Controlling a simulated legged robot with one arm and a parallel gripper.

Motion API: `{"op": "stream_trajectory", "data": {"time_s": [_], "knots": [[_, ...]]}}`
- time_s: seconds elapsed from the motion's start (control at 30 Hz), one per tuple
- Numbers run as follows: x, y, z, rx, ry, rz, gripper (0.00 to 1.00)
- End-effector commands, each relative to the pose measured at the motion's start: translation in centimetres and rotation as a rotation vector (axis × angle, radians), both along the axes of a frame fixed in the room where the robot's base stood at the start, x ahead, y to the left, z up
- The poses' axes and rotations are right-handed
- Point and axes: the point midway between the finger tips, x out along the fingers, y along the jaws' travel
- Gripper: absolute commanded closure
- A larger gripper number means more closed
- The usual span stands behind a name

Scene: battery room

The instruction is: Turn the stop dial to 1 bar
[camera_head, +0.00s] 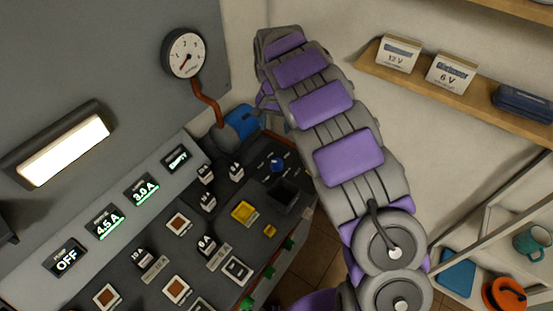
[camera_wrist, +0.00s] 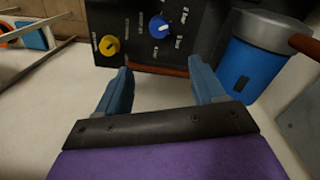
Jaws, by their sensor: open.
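The blue dial (camera_wrist: 160,27) has a pale pointer mark and sits on a dark panel, with small bar labels around it in the wrist view. It also shows in the head view (camera_head: 277,165), at the panel's far right. I cannot read which label its pointer faces. My gripper (camera_wrist: 160,66) is open and empty, its two blue fingers spread apart below the dial in the wrist picture, not touching it. In the head view my arm hides the fingers. A round pressure gauge (camera_head: 184,54) hangs on the wall, its needle pointing to the lower left.
A yellow knob (camera_wrist: 109,45) sits beside the dial. A blue canister (camera_wrist: 249,68) with a copper pipe (camera_head: 206,103) stands close by. The console (camera_head: 130,272) carries several switches and displays. A shelf (camera_head: 475,97) with battery boxes is at right.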

Motion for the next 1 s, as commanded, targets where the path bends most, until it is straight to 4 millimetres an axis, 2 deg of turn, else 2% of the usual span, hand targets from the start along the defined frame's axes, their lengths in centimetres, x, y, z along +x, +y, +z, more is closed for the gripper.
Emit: {"op": "stream_trajectory", "data": {"time_s": [0.17, 0.8, 1.0], "knots": [[0.1, 0.0, -1.6, 0.002, -0.001, -0.001, 0.31], [-0.1, -0.4, -13.9, 0.001, 0.003, 0.0, 0.31], [-0.1, -0.4, -16.5, 0.002, 0.0, 0.001, 0.31]]}}
